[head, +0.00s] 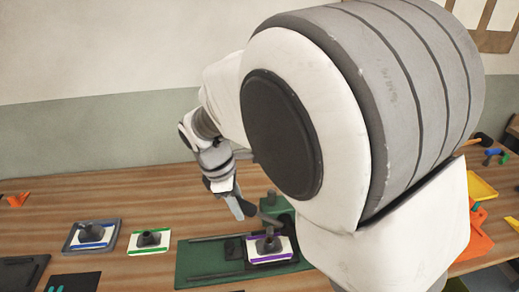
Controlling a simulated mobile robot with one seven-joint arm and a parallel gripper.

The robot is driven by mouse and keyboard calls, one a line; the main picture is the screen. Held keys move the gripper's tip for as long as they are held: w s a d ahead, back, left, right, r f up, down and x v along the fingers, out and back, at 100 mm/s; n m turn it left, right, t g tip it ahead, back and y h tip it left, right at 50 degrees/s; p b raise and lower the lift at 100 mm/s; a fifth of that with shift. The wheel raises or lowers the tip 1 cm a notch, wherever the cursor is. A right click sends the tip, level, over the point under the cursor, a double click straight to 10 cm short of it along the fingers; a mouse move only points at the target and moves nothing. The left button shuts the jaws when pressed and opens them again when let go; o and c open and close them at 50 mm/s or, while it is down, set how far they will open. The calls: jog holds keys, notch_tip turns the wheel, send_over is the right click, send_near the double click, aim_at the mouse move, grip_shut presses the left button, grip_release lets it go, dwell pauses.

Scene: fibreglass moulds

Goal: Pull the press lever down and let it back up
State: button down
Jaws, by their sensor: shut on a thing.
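The green press (281,206) stands at the back of a dark green base plate (215,262), partly hidden behind my arm. The dark press lever (249,208) reaches out from it to the left, beside my fingertips. My gripper (241,209) points down and is shut on the lever's end; the exact contact is small and hard to see. Under the press a white plate with purple edges (284,256) carries a dark mould piece (268,244).
A white plate with green edges (150,238) and a blue-edged one in a grey tray (68,237), each with a dark piece, stand to the left. A yellow tray (481,186) and orange items (474,240) lie at right. My arm hides the middle right.

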jog(key=s+a+f+t+h+b, duration=0.1)
jog(key=a+f+h, duration=0.3)
jog(key=f+h, duration=0.4)
jog(key=shift+s+f+n+t+b, duration=0.3)
jog(key=shift+f+t+b, duration=0.3)
jog(key=shift+f, duration=1.45)
jog(key=shift+a, duration=0.1)
jog(key=c, duration=0.7)
grip_release()
jog(key=shift+o, duration=1)
jog(key=shift+w, duration=0.1)
jog(key=shift+r, duration=0.15)
jog(key=b+v, duration=0.1)
jog(key=v, duration=1.6)
jog(key=shift+a, duration=0.35)
